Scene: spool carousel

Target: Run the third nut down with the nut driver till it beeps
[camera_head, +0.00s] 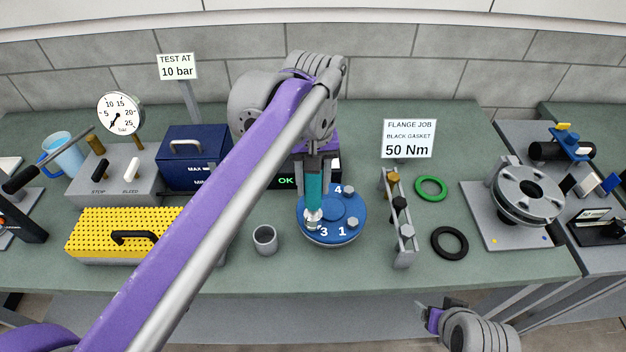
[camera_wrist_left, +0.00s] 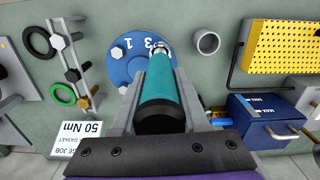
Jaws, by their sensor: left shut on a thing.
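The driver's silver socket end (camera_head: 312,219) is at the bolt position beside the number 3. The nut there is hidden by the socket. Silver nuts show beside 4 (camera_head: 348,190) and 1 (camera_head: 352,222). In the left wrist view the driver (camera_wrist_left: 157,92) lies between both fingers, its far end over the flange (camera_wrist_left: 122,62) edge near the 3. My right gripper (camera_head: 432,318) is low at the front, its fingers unclear.
A display reading OK (camera_head: 287,181) stands partly hidden behind the driver. A grey cup (camera_head: 265,240) is left of the flange. A rack with bolts (camera_head: 403,244), a green ring (camera_head: 431,177) and a black ring (camera_head: 463,243) are right. A 50 Nm sign (camera_head: 408,139) stands behind.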

